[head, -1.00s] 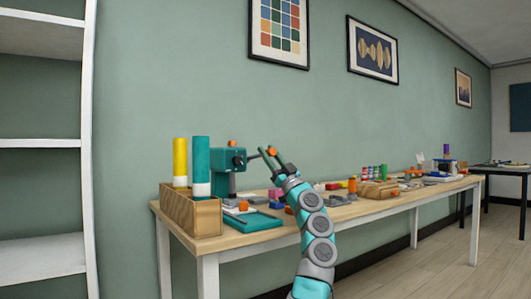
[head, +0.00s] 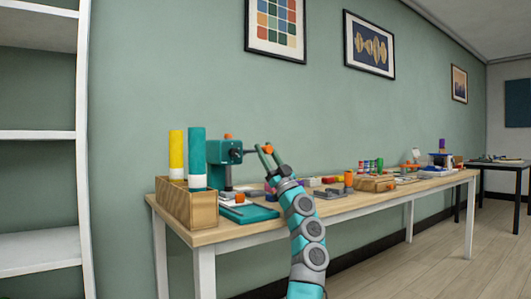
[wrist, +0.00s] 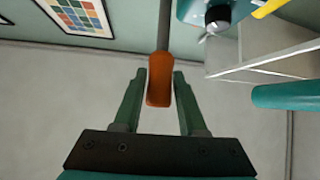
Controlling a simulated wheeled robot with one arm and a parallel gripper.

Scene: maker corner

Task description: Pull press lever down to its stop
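The press (head: 222,156) is a teal machine with a dark hub, at the left end of the workbench. Its lever is a dark rod with an orange handle (wrist: 159,80), and it points out from the hub to the right, slightly upward in the head view.
A wooden box (head: 188,206) with yellow and teal-white tubes stands left of the press. Small parts and a wooden block (head: 374,184) cover the workbench (head: 335,208) to the right. White shelves stand far left.

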